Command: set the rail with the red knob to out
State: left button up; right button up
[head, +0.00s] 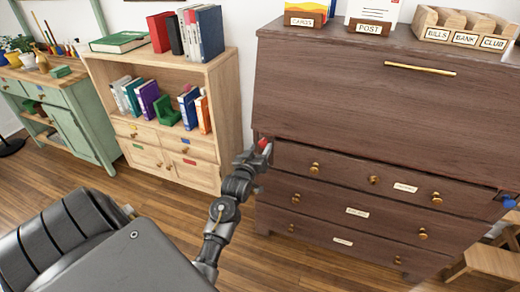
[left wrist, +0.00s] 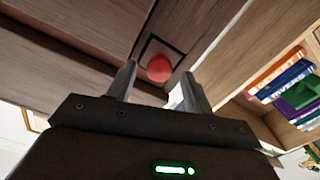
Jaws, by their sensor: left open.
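The red knob (head: 266,148) is at the upper left front corner of the dark brown desk (head: 330,95), beside the top drawer. In the left wrist view the red knob (left wrist: 159,68) is round and sits on a rail end (left wrist: 172,54) with a dark outline; the rail looks about flush with the desk front. My left gripper (head: 260,156) is at this corner and partly covers the knob. In the left wrist view my left gripper (left wrist: 158,76) is open, with a finger on each side of the knob; contact cannot be told. My right gripper is not in view.
A blue knob (head: 508,201) is at the desk's right corner. The slanted front with a brass handle (head: 420,69) is closed above the drawers. A light wood bookcase (head: 228,105) stands close on the left. Wooden floor (head: 150,205) is clear before it. A stool (head: 490,262) stands right.

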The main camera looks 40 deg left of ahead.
pick_arm(q)
jog(key=shift+w+a, duration=0.15)
jog(key=shift+w, duration=0.25)
jog(key=shift+c, duration=0.2)
grip_shut()
